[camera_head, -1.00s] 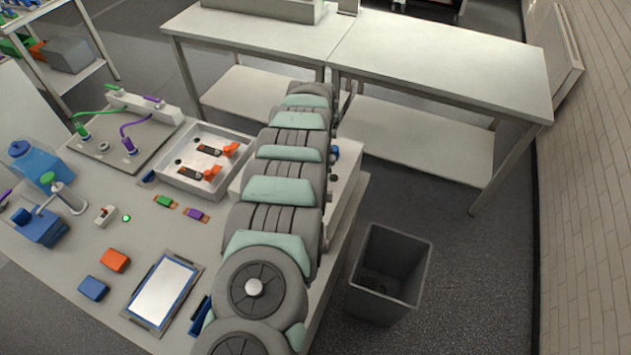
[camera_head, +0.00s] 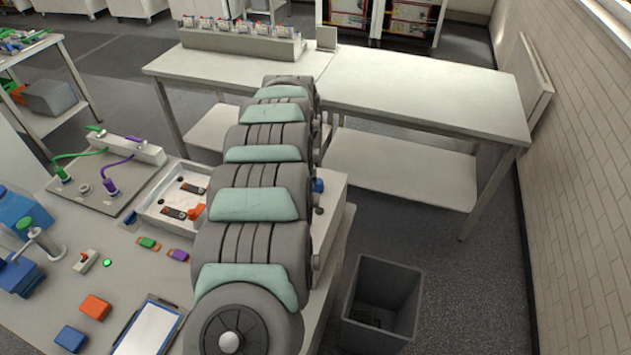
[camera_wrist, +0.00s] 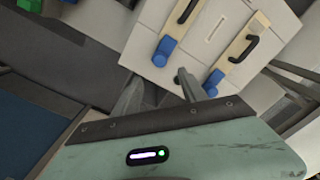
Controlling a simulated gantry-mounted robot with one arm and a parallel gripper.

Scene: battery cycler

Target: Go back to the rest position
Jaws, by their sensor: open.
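My gripper (camera_wrist: 165,92) shows in the wrist view, with two grey fingers spread apart and nothing between them. It faces a white box-like unit (camera_wrist: 212,35) with two black handles on tan strips and blue knobs (camera_wrist: 164,50). I cannot tell the exact gap between the fingers and the unit. In the head view my arm stretches away over the right side of the workbench (camera_head: 55,295), and my gripper is hidden behind it. Part of the white unit (camera_head: 327,205) shows to the right of my arm.
A white tray (camera_head: 155,215) with dark and orange parts lies left of my arm. A clipboard (camera_head: 150,330), an orange block (camera_head: 96,307) and a blue block (camera_head: 71,338) lie nearer. A grey bin (camera_head: 385,300) stands on the floor at right. A long table (camera_head: 420,90) stands behind.

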